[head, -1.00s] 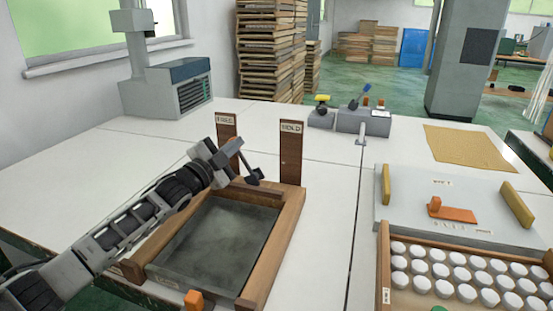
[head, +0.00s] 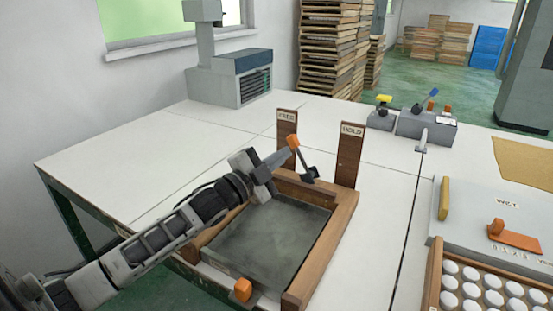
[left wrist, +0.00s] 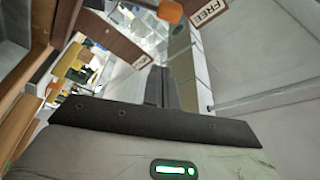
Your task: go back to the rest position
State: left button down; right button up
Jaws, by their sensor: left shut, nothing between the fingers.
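My left gripper (head: 280,158) is shut and empty. It is above the far end of the wooden frame (head: 330,245) with the dark grey panel, just left of a lever with an orange knob (head: 293,142). In the left wrist view its fingers (left wrist: 160,88) are together, and the orange knob (left wrist: 170,10) shows at the top, near the FREE label (left wrist: 208,12). In the head view the lever leans towards the FREE post (head: 287,124), away from the HOLD post (head: 350,155). My right gripper is not in view.
A second orange knob (head: 243,290) is at the frame's near edge. A tray of round white pieces (head: 433,285) and a grey plate marked WET (head: 455,240) are at the right. A grey machine (head: 228,85) stands at the back. The white table left of the frame is clear.

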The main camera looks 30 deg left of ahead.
pick_arm(q)
jog(key=shift+s+a, duration=0.15)
jog(key=shift+s, duration=0.4)
